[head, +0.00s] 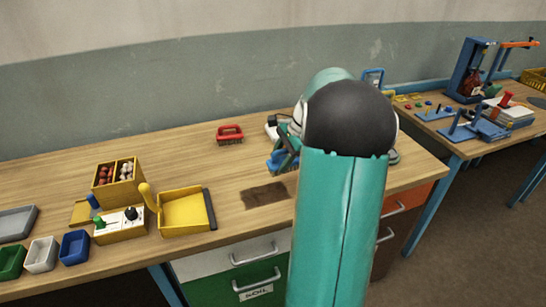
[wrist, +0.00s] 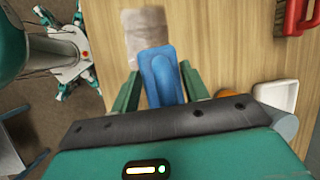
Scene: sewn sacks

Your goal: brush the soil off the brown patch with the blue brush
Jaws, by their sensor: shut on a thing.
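The brown patch (head: 264,195) lies flat on the wooden bench near its front edge. In the wrist view the patch (wrist: 146,30) looks paler, greyish brown, and part of it is hidden behind the brush. Loose soil cannot be told apart from the patch. My gripper (wrist: 161,84) is shut on the blue brush (wrist: 162,70), with one finger on each side of it. In the head view the blue brush (head: 278,162) is just behind and right of the patch, partly hidden by my arm. Whether its bristles touch the bench cannot be told.
A red brush (head: 230,133) lies farther back on the bench. A yellow dustpan (head: 184,211) sits left of the patch, beside a control box (head: 120,226). A white dish (wrist: 278,95) is right of my gripper in the wrist view.

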